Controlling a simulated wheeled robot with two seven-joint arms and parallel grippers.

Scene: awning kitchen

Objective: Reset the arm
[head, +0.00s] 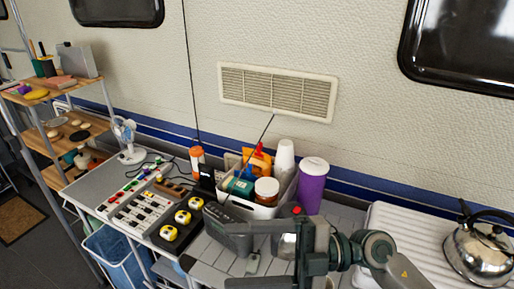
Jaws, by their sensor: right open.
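My right arm comes in from the lower right, low over the grey slatted counter top (215,262). My right gripper (250,256) points left, with its dark fingers apart and nothing seen held between them. The lower finger runs along the bottom edge of the picture. A dark handset-like object (226,226) shows at the upper finger's end; I cannot tell whether they touch. My left gripper is not in view.
Behind the gripper stand a white caddy (262,212) with bottles and jars, and a purple cup (312,182). A steel kettle (478,250) stands right on a white ridged surface (400,222). A wooden shelf (62,130) is far left.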

